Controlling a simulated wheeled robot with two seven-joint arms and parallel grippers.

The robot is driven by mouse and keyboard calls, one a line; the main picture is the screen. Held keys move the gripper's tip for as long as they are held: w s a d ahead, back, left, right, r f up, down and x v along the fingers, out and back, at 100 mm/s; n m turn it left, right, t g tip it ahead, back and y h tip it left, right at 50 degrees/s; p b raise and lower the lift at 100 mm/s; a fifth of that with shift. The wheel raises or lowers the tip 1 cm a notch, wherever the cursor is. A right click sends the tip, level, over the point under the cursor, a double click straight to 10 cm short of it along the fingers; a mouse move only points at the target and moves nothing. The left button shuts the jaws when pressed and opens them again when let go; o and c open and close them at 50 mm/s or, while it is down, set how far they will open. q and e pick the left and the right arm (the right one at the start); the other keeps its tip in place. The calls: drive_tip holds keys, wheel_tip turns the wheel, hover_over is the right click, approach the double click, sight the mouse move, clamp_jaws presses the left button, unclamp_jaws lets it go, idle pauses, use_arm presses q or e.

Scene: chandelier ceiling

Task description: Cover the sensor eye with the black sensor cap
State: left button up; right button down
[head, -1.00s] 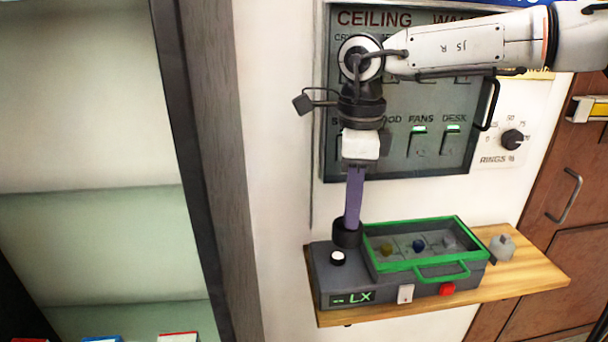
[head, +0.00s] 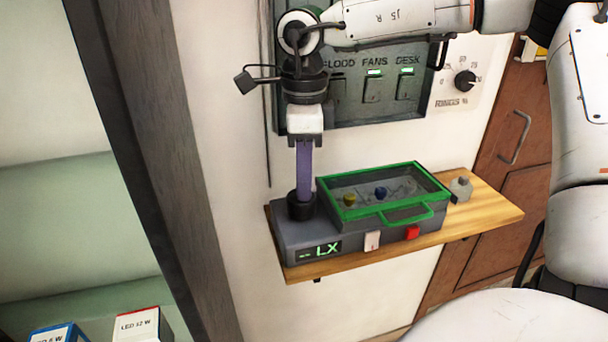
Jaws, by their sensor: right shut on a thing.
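My right gripper (head: 303,188) points straight down, with its purple fingers shut on the black sensor cap (head: 301,207). The cap is a short dark cylinder, upright at the left end of the grey box's (head: 287,238) top. The white sensor eye on that box is not visible now; the cap covers the spot where it showed. I cannot tell whether the cap rests on the box or hovers just above it. The green LX display (head: 320,250) is on the box's front. My left gripper is not in view.
The box stands on a wooden shelf (head: 490,212). It has a green-framed clear lid (head: 415,170) with coloured knobs beneath, a white switch (head: 372,240) and a red button (head: 412,232). A small grey object (head: 461,190) sits right of it. A switch panel (head: 345,115) hangs behind.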

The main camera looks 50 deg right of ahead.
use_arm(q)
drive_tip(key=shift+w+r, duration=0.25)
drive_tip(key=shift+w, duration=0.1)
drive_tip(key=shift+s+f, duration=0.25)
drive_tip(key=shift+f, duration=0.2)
use_arm(e)
drive_tip(key=shift+a, duration=0.1)
idle(0.7)
use_arm(q)
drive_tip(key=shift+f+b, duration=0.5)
drive_tip(key=shift+b, duration=0.3)
use_arm(e)
drive_tip(key=shift+f, duration=0.6)
drive_tip(key=c, duration=2)
unclamp_jaws()
